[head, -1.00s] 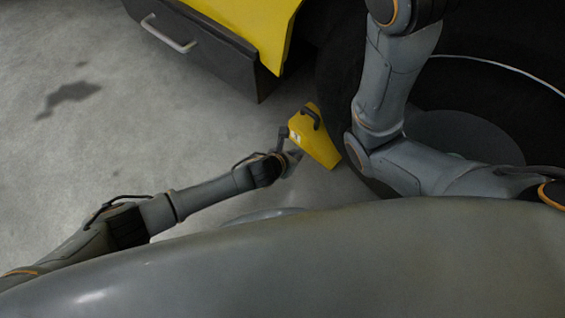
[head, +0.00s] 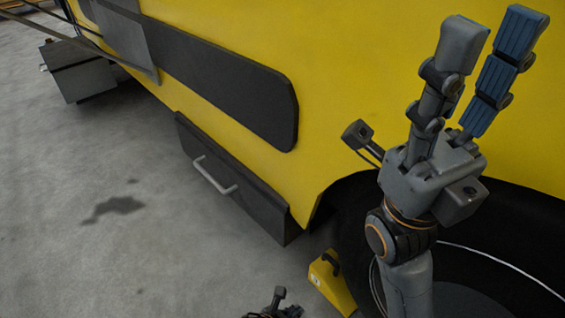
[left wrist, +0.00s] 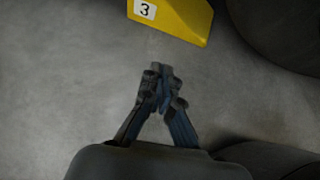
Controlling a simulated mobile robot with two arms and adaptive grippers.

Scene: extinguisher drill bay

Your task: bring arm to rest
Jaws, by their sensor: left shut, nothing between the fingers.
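My left gripper (head: 272,303) is at the bottom edge of the head view, only partly in the picture. In the left wrist view its two blue-padded fingers (left wrist: 163,85) meet at the tips, with nothing between them. My right gripper (head: 498,30) is raised at the right of the head view, fingers pointing up in front of the yellow vehicle. Its fingers stand apart and empty.
A yellow wheel chock (head: 333,284) stands on the floor by the dark tyre (head: 352,212), right of my left gripper. Its "3" label shows in the left wrist view (left wrist: 146,10). The yellow vehicle (head: 350,80) fills the upper right. Open grey floor (head: 80,250) lies left.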

